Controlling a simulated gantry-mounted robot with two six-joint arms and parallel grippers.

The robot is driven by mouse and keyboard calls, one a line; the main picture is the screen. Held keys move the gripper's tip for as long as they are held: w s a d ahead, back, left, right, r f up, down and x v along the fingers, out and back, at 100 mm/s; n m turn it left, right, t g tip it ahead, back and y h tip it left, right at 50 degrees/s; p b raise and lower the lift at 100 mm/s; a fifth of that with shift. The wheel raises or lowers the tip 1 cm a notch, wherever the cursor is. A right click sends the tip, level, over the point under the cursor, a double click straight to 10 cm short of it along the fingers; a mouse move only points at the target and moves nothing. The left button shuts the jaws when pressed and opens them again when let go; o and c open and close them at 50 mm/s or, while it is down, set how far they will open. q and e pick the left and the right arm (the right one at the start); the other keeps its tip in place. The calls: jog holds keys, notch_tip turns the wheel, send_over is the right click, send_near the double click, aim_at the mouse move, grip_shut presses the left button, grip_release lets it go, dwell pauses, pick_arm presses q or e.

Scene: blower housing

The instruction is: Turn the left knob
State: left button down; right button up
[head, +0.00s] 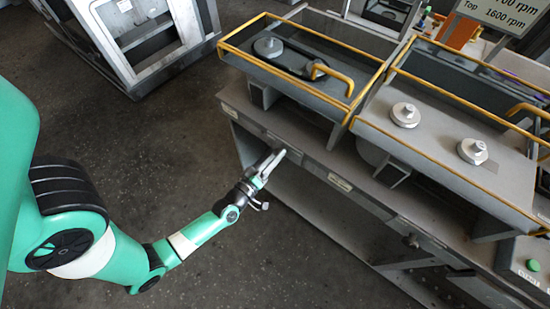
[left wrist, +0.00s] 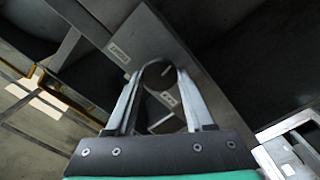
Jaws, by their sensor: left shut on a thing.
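My left gripper (head: 274,158) reaches the front panel of the grey bench from the left in the head view. In the left wrist view its two pale fingers (left wrist: 161,76) are closed on a dark rounded knob (left wrist: 152,68) at the panel, which I take as the left knob. In the head view the fingers hide this knob. A similar dark knob (head: 413,240) sits farther right on the same panel, apart from the gripper. I do not see my right gripper.
The bench (head: 320,150) carries two yellow-edged grey housings with round grey top knobs (head: 268,46) and (head: 405,114) and a yellow handle (head: 334,76). A control box with a green button (head: 532,265) is at the lower right.

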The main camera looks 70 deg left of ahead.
pick_arm(q)
jog(key=shift+f+n+b, duration=0.1)
jog(key=shift+n+b, duration=0.9)
jog(key=shift+n, duration=2.3)
jog(key=shift+c, duration=1.4)
grip_release()
